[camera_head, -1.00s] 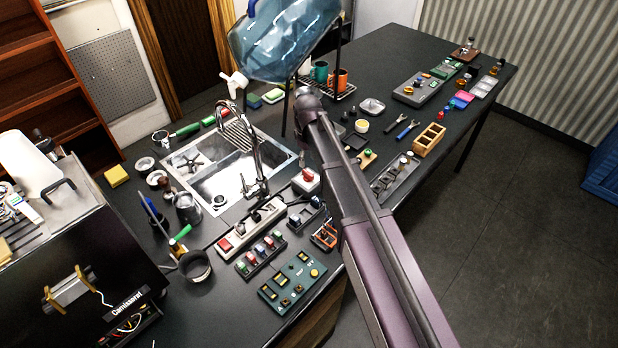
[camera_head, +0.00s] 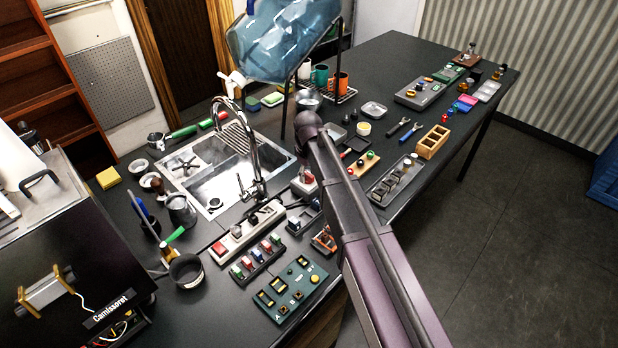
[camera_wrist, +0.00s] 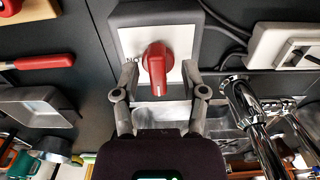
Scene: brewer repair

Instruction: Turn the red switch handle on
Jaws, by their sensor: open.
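The red switch handle (camera_wrist: 158,66) stands on a white plate in a dark grey box (camera_wrist: 190,17) in the wrist view. My gripper (camera_wrist: 159,73) is open, with one finger on each side of the handle. Small gaps show between the fingers and the handle, so it is not gripped. In the head view the switch box (camera_head: 303,185) is on the dark counter, right of the sink, and is partly hidden behind my arm.
The sink with its chrome faucet (camera_head: 259,150) is close by; the faucet (camera_wrist: 250,105) is right of my gripper in the wrist view. A white power strip (camera_head: 240,235) lies in front of the sink. A blue water bottle (camera_head: 285,38) hangs on a stand behind.

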